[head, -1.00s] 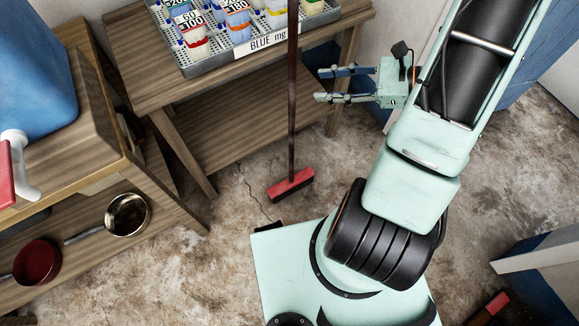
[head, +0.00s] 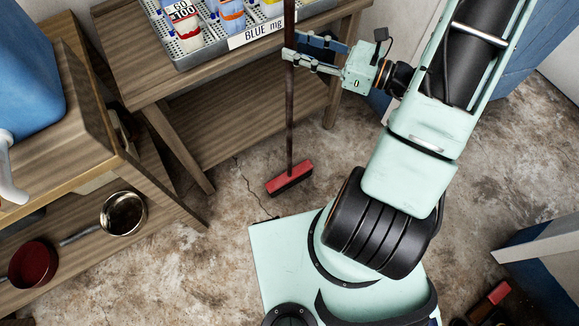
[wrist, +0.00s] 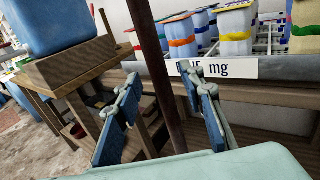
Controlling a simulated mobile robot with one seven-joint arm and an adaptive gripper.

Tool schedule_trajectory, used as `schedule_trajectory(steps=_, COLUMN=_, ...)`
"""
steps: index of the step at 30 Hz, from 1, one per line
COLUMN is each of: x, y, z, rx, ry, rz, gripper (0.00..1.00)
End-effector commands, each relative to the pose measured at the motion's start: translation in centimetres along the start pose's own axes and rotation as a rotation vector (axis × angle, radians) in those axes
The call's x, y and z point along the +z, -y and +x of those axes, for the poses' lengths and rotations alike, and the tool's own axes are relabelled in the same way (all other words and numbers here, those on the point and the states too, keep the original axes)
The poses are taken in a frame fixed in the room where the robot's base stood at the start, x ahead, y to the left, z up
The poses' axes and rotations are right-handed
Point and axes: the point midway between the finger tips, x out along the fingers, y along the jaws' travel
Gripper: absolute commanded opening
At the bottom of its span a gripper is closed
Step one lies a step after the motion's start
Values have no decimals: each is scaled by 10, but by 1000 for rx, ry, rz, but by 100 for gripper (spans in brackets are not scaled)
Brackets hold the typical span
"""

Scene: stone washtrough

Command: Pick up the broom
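The broom has a long dark handle (head: 289,120) standing nearly upright and a red head (head: 289,178) resting on the stone floor. My gripper (head: 290,46) is at the upper part of the handle, in front of the wooden table. In the wrist view the handle (wrist: 172,100) runs between the two blue-padded fingers. A gap shows on each side of it, so the fingers are open around the handle and not closed on it. The handle's top is out of frame in both views.
At left, a wooden shelf (head: 95,115) holds a blue container (head: 30,90) and pans. Another red-headed item (head: 490,300) lies at the lower right.

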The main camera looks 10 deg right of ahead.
Motion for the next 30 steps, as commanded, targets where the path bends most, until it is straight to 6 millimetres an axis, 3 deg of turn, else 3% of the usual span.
schedule_trajectory(steps=6, x=0, y=-1, z=25, rx=1, ry=0, rz=-1, gripper=36)
schedule_trajectory(steps=13, x=0, y=0, z=26, rx=-1, ry=0, rz=0, gripper=36)
schedule_trajectory(steps=23, x=0, y=0, z=26, rx=-1, ry=0, rz=0, gripper=1)
schedule_trajectory(steps=30, x=1, y=0, z=26, rx=0, ry=3, rz=-2, gripper=0)
